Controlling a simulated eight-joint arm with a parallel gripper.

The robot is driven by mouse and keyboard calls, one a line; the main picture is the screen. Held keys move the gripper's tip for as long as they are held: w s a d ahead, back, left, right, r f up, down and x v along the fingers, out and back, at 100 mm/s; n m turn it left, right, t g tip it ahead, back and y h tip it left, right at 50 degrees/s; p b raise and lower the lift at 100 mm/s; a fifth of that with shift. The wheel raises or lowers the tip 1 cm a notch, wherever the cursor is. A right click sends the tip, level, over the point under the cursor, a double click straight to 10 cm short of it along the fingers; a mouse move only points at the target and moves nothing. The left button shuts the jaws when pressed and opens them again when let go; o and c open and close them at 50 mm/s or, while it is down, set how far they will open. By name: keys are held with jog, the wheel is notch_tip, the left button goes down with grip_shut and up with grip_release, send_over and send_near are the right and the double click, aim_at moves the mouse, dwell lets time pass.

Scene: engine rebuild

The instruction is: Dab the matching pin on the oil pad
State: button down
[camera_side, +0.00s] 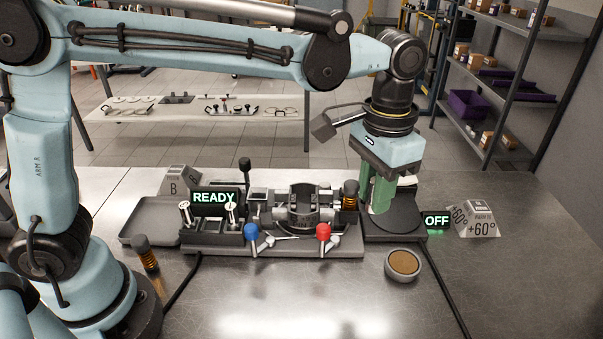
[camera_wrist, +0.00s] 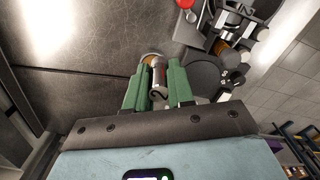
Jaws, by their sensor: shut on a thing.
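My gripper (camera_side: 378,208) points down at the right, in front of the dark round plate in the side view. In the wrist view, its green fingers (camera_wrist: 157,72) are shut on a silver cylindrical pin (camera_wrist: 158,76). The pin is hidden behind the fingers in the side view. The oil pad (camera_side: 404,262) is a brown disc in a round grey cup on the table, nearer the camera than my gripper. In the wrist view, a brown edge, apparently the pad (camera_wrist: 152,56), shows just behind the pin; contact cannot be told.
Two silver pins (camera_side: 184,211) (camera_side: 231,211) stand in a holder by the READY display (camera_side: 214,198). A central fixture (camera_side: 305,212) has blue and red knobbed levers. The dark round plate (camera_side: 405,222) stands beside an OFF display (camera_side: 437,221).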

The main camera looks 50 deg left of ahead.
send_near(404, 262)
jog(key=shift+f, duration=2.55)
jog(key=shift+f, duration=0.9)
dwell(0.6)
notch_tip(404, 262, up, 7)
dwell(0.9)
dwell(0.4)
